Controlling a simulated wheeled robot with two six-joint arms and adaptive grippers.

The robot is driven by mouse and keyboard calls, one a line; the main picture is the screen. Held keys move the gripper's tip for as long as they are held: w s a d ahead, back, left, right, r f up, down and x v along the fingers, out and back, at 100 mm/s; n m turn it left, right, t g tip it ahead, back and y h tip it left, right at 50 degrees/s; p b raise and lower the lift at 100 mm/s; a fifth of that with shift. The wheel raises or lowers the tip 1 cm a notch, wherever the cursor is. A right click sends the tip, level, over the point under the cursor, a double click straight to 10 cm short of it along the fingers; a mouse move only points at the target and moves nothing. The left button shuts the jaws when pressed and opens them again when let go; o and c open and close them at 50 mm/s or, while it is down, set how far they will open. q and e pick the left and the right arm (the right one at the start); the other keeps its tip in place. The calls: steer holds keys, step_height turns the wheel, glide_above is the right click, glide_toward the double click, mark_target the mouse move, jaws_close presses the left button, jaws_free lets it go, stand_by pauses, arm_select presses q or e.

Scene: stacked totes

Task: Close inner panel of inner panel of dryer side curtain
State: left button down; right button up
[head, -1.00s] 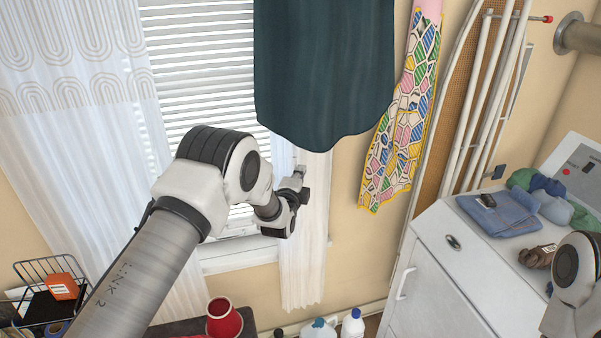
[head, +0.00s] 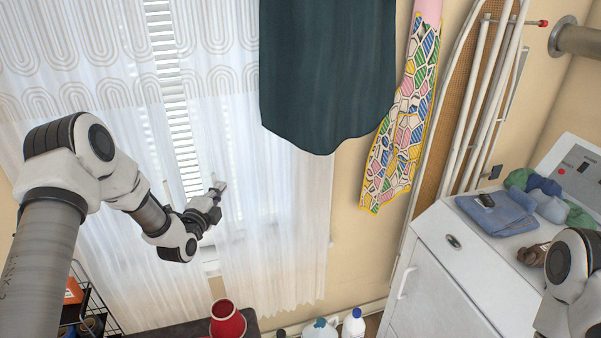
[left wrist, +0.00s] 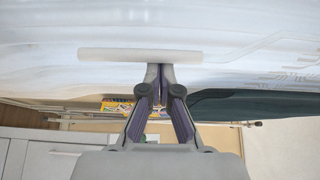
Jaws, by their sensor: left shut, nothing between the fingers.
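The dryer-side curtain panel (head: 275,245) is white and sheer. In the head view it spreads over the right part of the window, its inner edge near my left gripper (head: 214,194). The other white panel (head: 110,70) covers the left part. A narrow strip of blinds (head: 180,130) shows between them. My left gripper is shut and empty at the dryer-side panel's inner edge. In the left wrist view a pale bar (left wrist: 140,55) lies across just beyond the fingertips (left wrist: 159,75), against white fabric. I cannot tell if they touch. My right gripper is out of view.
A dark green hanging cloth (head: 325,75) covers the panel's upper right. A patterned ironing-board cover (head: 400,135) hangs beside it. The white dryer (head: 440,275) stands right, with folded clothes on top. A red pot (head: 227,322) and bottles (head: 353,325) are below.

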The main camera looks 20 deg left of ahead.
arm_select(q)
steer(key=s+a, duration=0.1)
steer(key=a+p, duration=0.1)
steer(key=s+a, duration=0.1)
steer(key=a, duration=0.1)
steer(key=shift+s, duration=0.3)
